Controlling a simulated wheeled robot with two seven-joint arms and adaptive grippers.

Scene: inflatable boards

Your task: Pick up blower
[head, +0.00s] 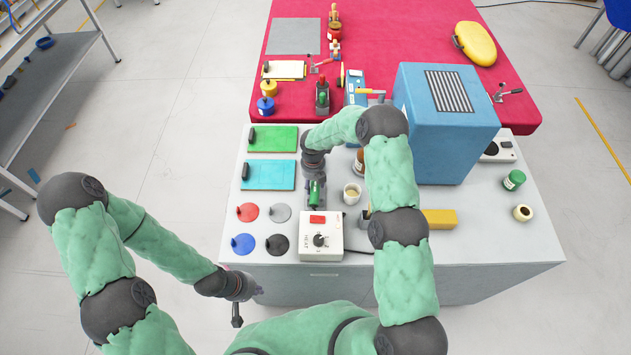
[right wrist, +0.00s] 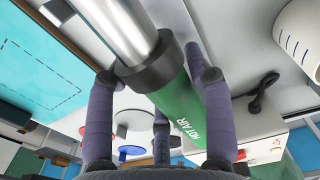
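The blower (head: 316,190) is a green hot-air tool with a metal nozzle, on the grey bench just behind the white heat control box (head: 321,240). My right gripper (head: 314,170) is down over it. In the right wrist view, the blower (right wrist: 185,100) shows "HOT AIR" lettering and a dark collar. My right gripper (right wrist: 152,80) has its fingers spread on either side of the blower, with a gap visible on the left. I cannot tell whether the right finger touches it. My left gripper (head: 240,298) hangs off the bench's front left; its opening is unclear.
Green (head: 273,138) and blue (head: 268,175) sheets lie left of the blower, with several coloured discs (head: 246,212) in front. A white cup (head: 352,194) stands close on the right.

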